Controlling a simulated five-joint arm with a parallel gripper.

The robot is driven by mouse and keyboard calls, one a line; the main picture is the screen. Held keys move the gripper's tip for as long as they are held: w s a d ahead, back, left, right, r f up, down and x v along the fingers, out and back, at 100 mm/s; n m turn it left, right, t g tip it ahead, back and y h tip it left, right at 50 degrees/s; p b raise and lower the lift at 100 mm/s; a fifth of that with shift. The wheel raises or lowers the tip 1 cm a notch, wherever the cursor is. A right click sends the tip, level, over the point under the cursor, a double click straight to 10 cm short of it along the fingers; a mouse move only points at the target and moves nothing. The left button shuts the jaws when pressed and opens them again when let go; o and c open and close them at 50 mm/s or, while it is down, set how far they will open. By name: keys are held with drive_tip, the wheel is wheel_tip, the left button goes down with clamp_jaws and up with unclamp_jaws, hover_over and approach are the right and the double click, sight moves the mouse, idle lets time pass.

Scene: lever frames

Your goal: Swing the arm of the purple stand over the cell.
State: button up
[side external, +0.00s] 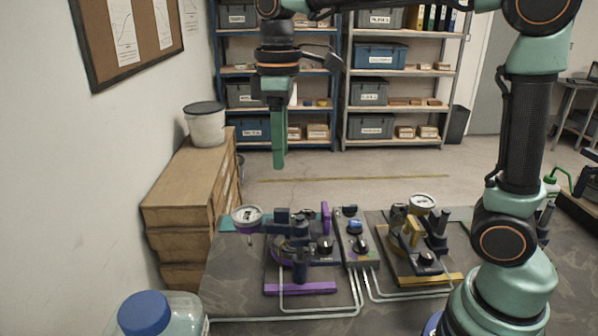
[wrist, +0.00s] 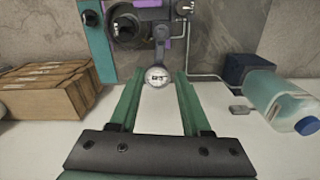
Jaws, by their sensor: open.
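The purple stand (side external: 300,288) is on the dark table in the side view, with a purple base bar and a purple upright. A round dial with a purple underside (side external: 246,215) sticks out at its left. In the wrist view a round pale face (wrist: 158,77) shows at the end of a short grey arm (wrist: 160,48), between my fingers in the picture. I cannot tell which part is the cell. My gripper (side external: 279,152) is open and empty, fingers pointing down, well above the stand; its fingers also show in the wrist view (wrist: 160,108).
A yellow stand (side external: 430,279) with its own dial stands to the right. A control box (side external: 356,240) with a blue button sits between them, with pale pipes in front. A blue-capped jar (side external: 146,314) is at front left.

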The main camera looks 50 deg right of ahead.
sight(282, 210)
wheel_tip(282, 210, down, 12)
drive_tip(key=shift+f, duration=0.1)
idle(0.5)
clamp_jaws()
drive_tip(key=shift+a, duration=0.1)
idle(1.2)
